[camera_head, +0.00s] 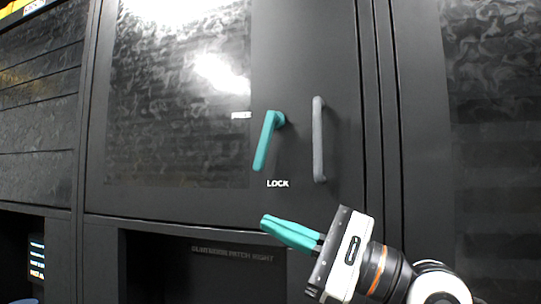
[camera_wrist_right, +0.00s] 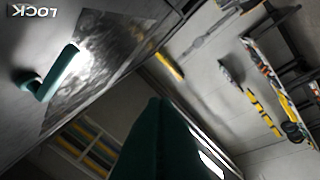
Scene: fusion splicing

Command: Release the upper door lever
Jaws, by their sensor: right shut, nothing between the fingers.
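The upper door lever (camera_head: 266,141) is a teal handle on the dark cabinet door (camera_head: 290,60). It hangs down and tilts slightly left from its pivot, just above the white word LOCK (camera_head: 278,183). My right gripper (camera_head: 266,223) has teal fingers pressed together, empty, below the lever and apart from it, pointing left. In the right wrist view the lever (camera_wrist_right: 52,72) is at the upper left, and my shut fingers (camera_wrist_right: 160,140) fill the lower middle, with a gap between them and the lever. My left gripper is not in view.
A grey vertical pull handle (camera_head: 318,140) stands right of the lever on the same door. The door has a dark glossy window (camera_head: 180,110). Below the door is an open dark recess (camera_head: 190,275) with a labelled upper edge. The space in front of the lever is clear.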

